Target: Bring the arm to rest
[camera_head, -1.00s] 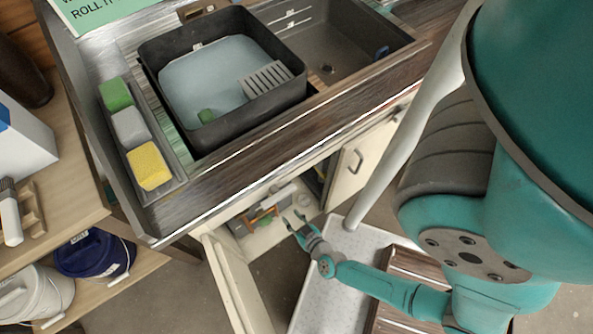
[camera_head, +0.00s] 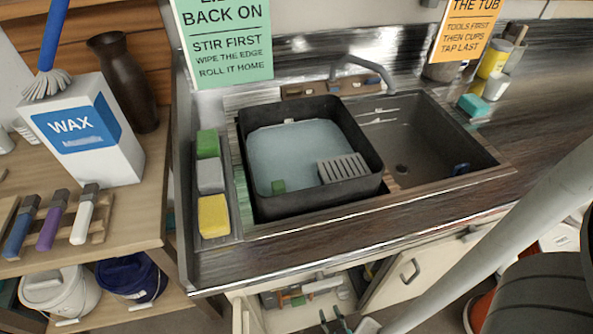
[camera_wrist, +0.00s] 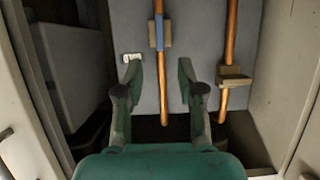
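My gripper (camera_wrist: 159,88) is open and empty in the wrist view. The fingers seem apart from the handles, though depth is hard to judge. In the head view only the fingertips of my gripper (camera_head: 335,318) show at the bottom edge, in front of the open cupboard under the sink counter.
A sink counter (camera_head: 330,240) holds a black tub (camera_head: 300,200) of pale water. Cupboard doors (camera_head: 397,277) stand open below it. To the left, a shelf unit carries a wax box (camera_head: 85,130), brushes (camera_head: 50,220), a white bucket (camera_head: 60,292) and a blue bucket (camera_head: 130,277).

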